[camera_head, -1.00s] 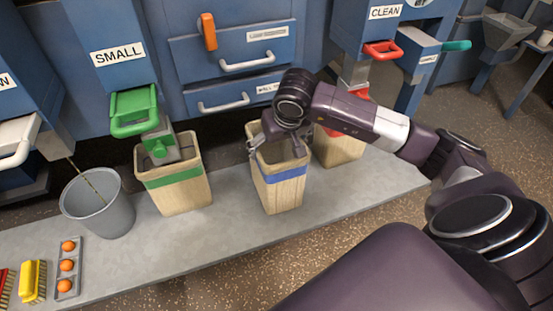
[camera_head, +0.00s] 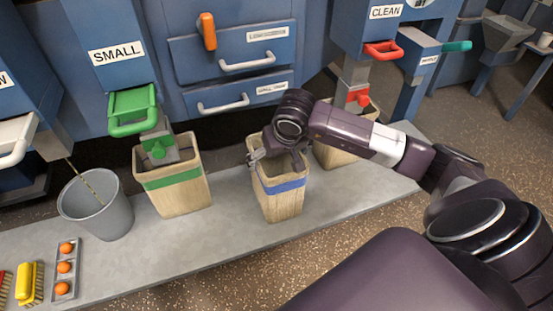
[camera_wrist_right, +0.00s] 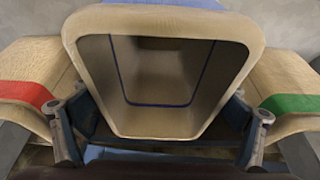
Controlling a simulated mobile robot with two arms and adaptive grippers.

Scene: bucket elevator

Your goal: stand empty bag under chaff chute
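A tan bag with a blue band (camera_head: 283,198) stands about upright on the grey ledge in the head view, between the two other bags. Its open mouth fills the right wrist view (camera_wrist_right: 160,125), and its inside looks empty. My right gripper (camera_head: 268,150) reaches the bag's rim from the machine side. In the wrist view its fingers (camera_wrist_right: 160,150) lie against the bag's two side walls, with the bag between them. Whether the bag's base touches the ledge cannot be told. No chute marked chaff is readable. My left gripper is out of view.
A green-banded bag (camera_head: 175,188) stands left under the SMALL spout (camera_head: 160,150). Another bag (camera_head: 335,155) stands right under the CLEAN spout (camera_head: 357,97). A grey bucket (camera_head: 97,205), an orange-ball tray (camera_head: 65,268) and a yellow brush (camera_head: 30,283) are at left. The ledge front (camera_head: 240,235) is clear.

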